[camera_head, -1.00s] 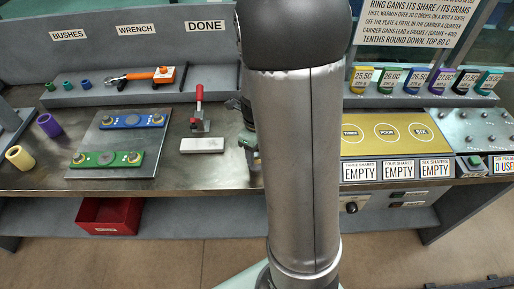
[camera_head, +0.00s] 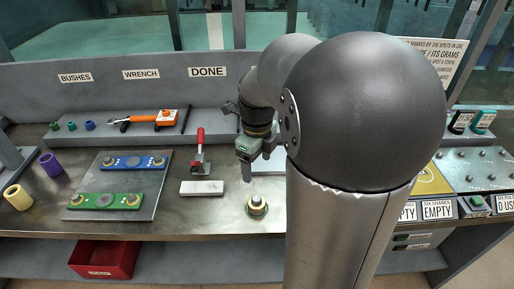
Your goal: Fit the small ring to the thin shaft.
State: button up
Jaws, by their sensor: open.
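My gripper (camera_head: 250,175) hangs open with its fingers pointing down. A gap seems to show between fingers and fitting. Three small bushes, green (camera_head: 54,126), teal (camera_head: 71,126) and blue (camera_head: 89,125), stand on the back shelf under the BUSHES sign. A purple sleeve (camera_head: 50,164) and a cream sleeve (camera_head: 18,197) are at the left. I cannot tell which pieces are the small ring and thin shaft. My arm hides the bench right of the gripper.
A blue bar (camera_head: 134,162) and a green bar (camera_head: 105,202) lie on a grey plate (camera_head: 148,189). A red-handled clamp (camera_head: 200,150) and pale block (camera_head: 202,188) stand left of my gripper. An orange wrench (camera_head: 150,119) lies on the shelf. A red bin (camera_head: 104,258) is below.

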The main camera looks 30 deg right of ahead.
jog(key=shift+r, duration=2.4)
jog(key=s+a+f+n, duration=0.3)
jog(key=s+a+n, duration=0.3)
jog(key=n, duration=0.9)
jog(key=s+a+f+n, duration=0.4)
jog(key=s+n, duration=0.4)
jog(key=n, duration=0.7)
jog(key=shift+a+f+n+t, duration=0.15)
jog(key=shift+a+n+t, duration=0.15)
jog(key=shift+a, duration=0.6)
